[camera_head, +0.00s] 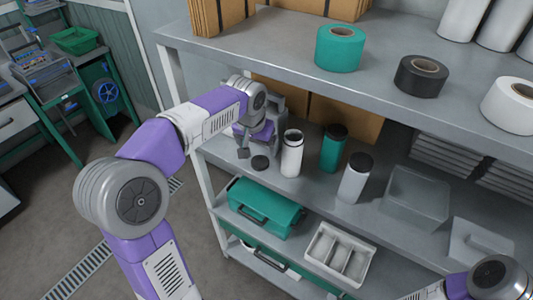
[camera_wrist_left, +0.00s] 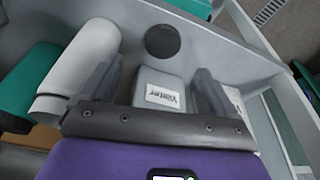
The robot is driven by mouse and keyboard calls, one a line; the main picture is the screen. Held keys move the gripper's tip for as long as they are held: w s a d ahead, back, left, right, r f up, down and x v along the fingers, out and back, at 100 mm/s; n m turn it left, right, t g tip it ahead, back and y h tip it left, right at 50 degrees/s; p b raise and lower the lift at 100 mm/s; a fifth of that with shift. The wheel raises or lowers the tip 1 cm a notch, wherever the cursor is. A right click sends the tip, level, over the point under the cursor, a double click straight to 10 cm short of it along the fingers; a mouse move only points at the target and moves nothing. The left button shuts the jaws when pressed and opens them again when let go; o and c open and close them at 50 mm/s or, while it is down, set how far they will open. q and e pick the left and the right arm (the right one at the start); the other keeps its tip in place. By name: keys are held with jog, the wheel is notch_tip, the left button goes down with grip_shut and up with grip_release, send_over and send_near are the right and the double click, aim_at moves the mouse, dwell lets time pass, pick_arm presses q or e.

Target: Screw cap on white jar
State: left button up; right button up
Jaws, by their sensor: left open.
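The white jar (camera_head: 291,158) stands upright and uncapped on the middle shelf; it also shows at the left of the left wrist view (camera_wrist_left: 82,66). A round black cap (camera_head: 260,162) lies flat on the shelf left of the jar, apart from it; in the left wrist view it is a dark disc (camera_wrist_left: 162,41). My left gripper (camera_head: 256,145) is open above the shelf, close to the cap and left of the jar. In the left wrist view its fingers (camera_wrist_left: 156,70) are spread, touching neither jar nor cap. My right gripper is out of view; only part of that arm shows.
A teal jar (camera_head: 333,148) and another white jar (camera_head: 355,178), both black-capped, stand right of the open jar. A small grey labelled container (camera_wrist_left: 160,88) shows beyond my left fingers. The upper shelf (camera_head: 290,60) overhangs behind, holding tape rolls. A clear box (camera_head: 416,198) stands farther right.

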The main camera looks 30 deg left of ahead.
aim_at(260, 161)
pick_arm(q)
jog(key=shift+f, duration=1.15)
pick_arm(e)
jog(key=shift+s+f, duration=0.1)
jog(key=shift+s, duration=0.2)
pick_arm(q)
jog(key=x, duration=0.5)
jog(key=shift+w+a+b, duration=0.1)
jog(key=shift+a+b, duration=0.1)
jog(key=shift+b, duration=0.2)
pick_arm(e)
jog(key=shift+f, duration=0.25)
pick_arm(q)
jog(key=shift+c, duration=0.4)
jog(key=c, duration=1)
jog(key=shift+c, duration=0.2)
